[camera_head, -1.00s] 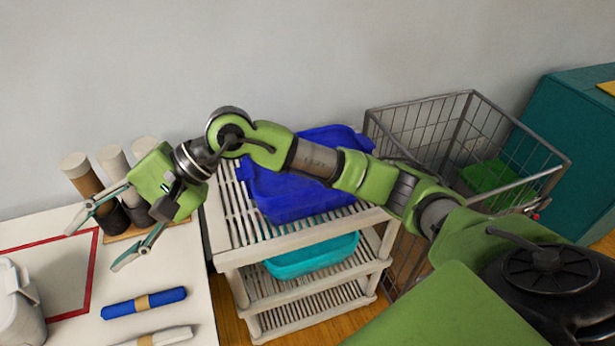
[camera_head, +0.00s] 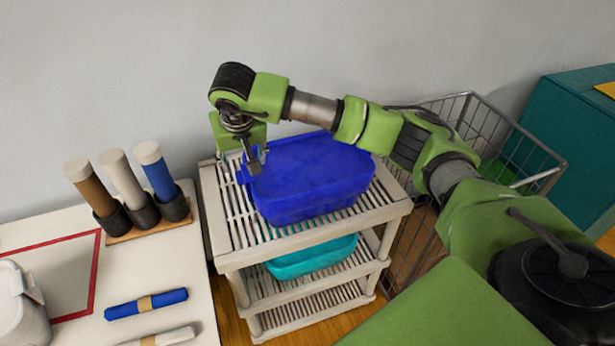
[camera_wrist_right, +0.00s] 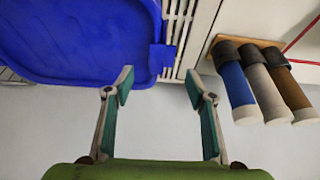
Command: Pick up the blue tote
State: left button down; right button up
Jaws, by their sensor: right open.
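The blue tote (camera_head: 318,182) sits on the slatted top shelf of a cream rack (camera_head: 225,235) in the head view. In the right wrist view the blue tote (camera_wrist_right: 75,38) fills the upper left, with a small side tab or handle (camera_wrist_right: 162,57) facing the gripper. My right gripper (camera_head: 254,164) points down at the tote's left end in the head view, its fingers partly hidden. In the right wrist view my right gripper (camera_wrist_right: 159,80) is open and empty, with the tab just beyond and between its fingertips. My left gripper is not in view.
A teal bin (camera_head: 312,258) sits on the rack's lower shelf. A wire cart (camera_head: 490,125) stands to the right. The table (camera_head: 185,250) at left holds three upright rolls in cups (camera_head: 122,180) and a rolled blue cloth (camera_head: 146,303). A wall is behind.

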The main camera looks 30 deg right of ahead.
aim_at(244, 172)
jog(key=shift+w+f, duration=0.15)
jog(key=shift+f, duration=0.2)
jog(key=shift+w+f+p, duration=0.15)
jog(key=shift+f+p, duration=0.35)
jog(key=p+x, duration=0.1)
jog(key=x, duration=0.2)
jog(key=shift+w+f+p, duration=0.1)
jog(key=shift+f+p, duration=0.15)
jog(key=shift+p, duration=0.15)
jog(key=shift+w+f, duration=0.15)
jog(key=shift+f, duration=0.25)
jog(key=shift+c, duration=0.4)
jog(key=shift+r, duration=0.1)
grip_shut()
